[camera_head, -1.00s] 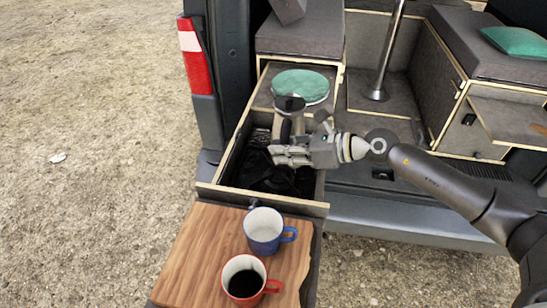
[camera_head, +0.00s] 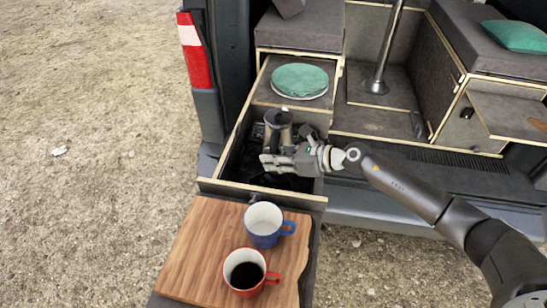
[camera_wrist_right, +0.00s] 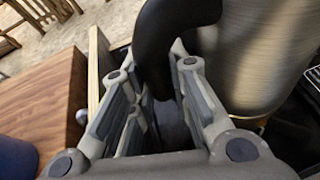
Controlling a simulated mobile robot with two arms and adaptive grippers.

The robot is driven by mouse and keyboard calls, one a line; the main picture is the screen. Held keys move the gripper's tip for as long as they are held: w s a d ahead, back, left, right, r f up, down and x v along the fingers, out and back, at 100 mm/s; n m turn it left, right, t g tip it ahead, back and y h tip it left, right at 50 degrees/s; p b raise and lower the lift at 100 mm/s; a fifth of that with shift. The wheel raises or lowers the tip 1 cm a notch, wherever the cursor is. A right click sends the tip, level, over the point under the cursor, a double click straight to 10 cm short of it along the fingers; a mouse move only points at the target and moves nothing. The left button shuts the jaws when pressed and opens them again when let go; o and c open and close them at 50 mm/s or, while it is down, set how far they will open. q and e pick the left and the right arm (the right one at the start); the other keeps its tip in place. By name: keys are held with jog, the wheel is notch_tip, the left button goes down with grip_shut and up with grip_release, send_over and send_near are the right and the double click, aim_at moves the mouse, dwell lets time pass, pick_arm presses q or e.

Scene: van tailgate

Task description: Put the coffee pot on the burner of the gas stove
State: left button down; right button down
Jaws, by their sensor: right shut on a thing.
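The metal coffee pot (camera_head: 277,137) with a dark lid is upright over the open drawer, in front of the round teal-topped item. My right gripper (camera_head: 274,162) is shut on its black handle (camera_wrist_right: 165,45), on the near side of the pot. In the right wrist view the handle passes between the fingers, and the pot's metal body (camera_wrist_right: 265,50) is at the upper right. The gas stove's dark parts (camera_head: 256,133) show only in part, inside the drawer beside the pot. The burner is hidden, and I cannot tell whether the pot touches it. My left gripper is not in view.
The drawer's wooden front edge (camera_head: 262,193) stands close to my right gripper. A wooden board (camera_head: 195,258) before it bears a blue mug (camera_head: 262,232) and a red mug (camera_head: 242,282) with dark liquid. The teal-topped round item (camera_head: 300,80) sits behind the pot.

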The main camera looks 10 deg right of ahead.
jog(key=shift+s+f+b, duration=0.2)
jog(key=shift+f+b, duration=0.3)
jog(key=shift+b, duration=0.2)
jog(key=c, duration=1.6)
grip_release()
jog(key=shift+f, duration=0.25)
jog(key=shift+o, duration=1.2)
jog(key=shift+w, duration=0.2)
jog(key=shift+r, duration=0.25)
jog(key=shift+r+p, duration=0.6)
jog(key=shift+p, duration=0.1)
jog(key=shift+d, duration=0.35)
jog(key=b+v, duration=0.4)
jog(key=v, duration=0.7)
jog(key=shift+s+r, duration=0.2)
jog(key=shift+s, duration=0.1)
